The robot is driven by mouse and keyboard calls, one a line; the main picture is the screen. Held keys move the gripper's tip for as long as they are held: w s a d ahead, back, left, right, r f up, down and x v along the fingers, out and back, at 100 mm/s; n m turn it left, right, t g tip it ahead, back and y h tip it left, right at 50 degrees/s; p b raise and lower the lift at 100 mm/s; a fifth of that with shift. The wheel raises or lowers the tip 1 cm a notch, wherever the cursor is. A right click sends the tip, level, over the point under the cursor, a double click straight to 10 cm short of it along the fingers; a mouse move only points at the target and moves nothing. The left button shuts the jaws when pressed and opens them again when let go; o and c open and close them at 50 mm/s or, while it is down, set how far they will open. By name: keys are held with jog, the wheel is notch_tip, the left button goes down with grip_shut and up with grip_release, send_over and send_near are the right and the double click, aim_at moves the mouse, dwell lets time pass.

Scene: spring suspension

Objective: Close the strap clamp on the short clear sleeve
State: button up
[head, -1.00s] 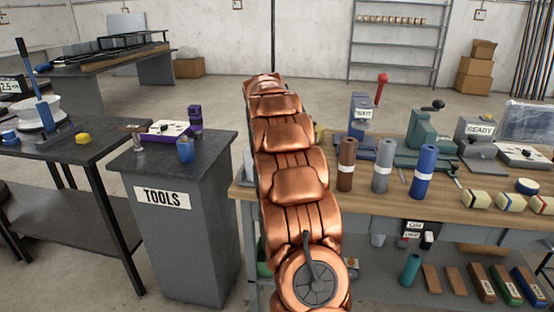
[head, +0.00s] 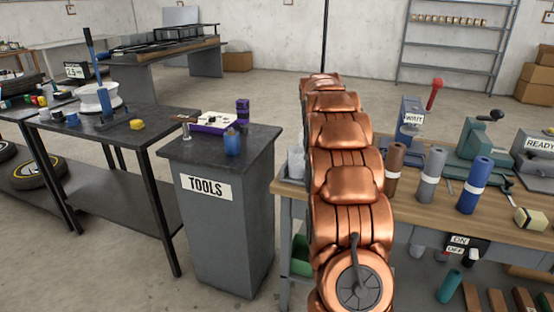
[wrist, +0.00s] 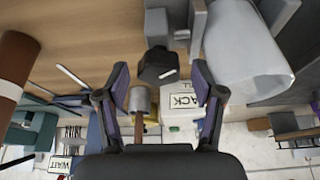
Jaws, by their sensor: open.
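My gripper (wrist: 160,72) is open in the wrist view, with its two dark, purple-lined fingers apart. A black faceted knob (wrist: 158,66) and a metal cylinder with a brown handle (wrist: 140,101) show between the fingers; I see no contact. A pale, translucent rounded piece (wrist: 243,48) lies to the right of the fingers; I cannot tell if it is the short clear sleeve. A pale piece also shows left of my arm in the head view (head: 296,162). I cannot make out the strap clamp. My copper arm hides part of the bench, and the gripper is hidden in the head view.
The wooden bench (head: 432,205) carries brown (head: 396,170), grey (head: 431,172) and blue (head: 474,185) rolls and a WAIT press (head: 411,130). The grey TOOLS cabinet (head: 222,225) stands left of my arm, with floor between. A dark table (head: 120,130) stands farther left.

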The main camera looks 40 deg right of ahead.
jog(key=n+p, duration=0.1)
jog(key=n, duration=0.1)
jog(key=n+t+y, duration=0.1)
jog(key=n, duration=0.2)
jog(key=shift+s+d+y+p, duration=0.1)
jog(key=shift+s+y+p, duration=0.05)
jog(key=shift+y+p, duration=0.2)
jog(key=n, duration=0.2)
jog(key=n+t+y, duration=0.1)
jog(key=n, duration=0.2)
jog(key=shift+s+d+r+y, duration=0.1)
jog(key=shift+d+y, duration=0.1)
jog(key=shift+y, duration=0.05)
jog(key=v, duration=0.8)
jog(key=s+a+r+p, duration=0.1)
jog(key=s+a+p, duration=0.1)
jog(key=a, duration=0.7)
jog(key=s+a+r+n+g+y+p, duration=0.1)
jog(key=s+a+r, duration=0.1)
jog(key=a, duration=0.8)
jog(key=s+a+r+g+p, duration=0.1)
jog(key=s+a+r+p, duration=0.1)
jog(key=a, duration=0.7)
jog(key=shift+s+a+n+y+p, duration=0.3)
jog(key=shift+s+y+p, duration=0.05)
jog(key=shift+s+y, duration=0.05)
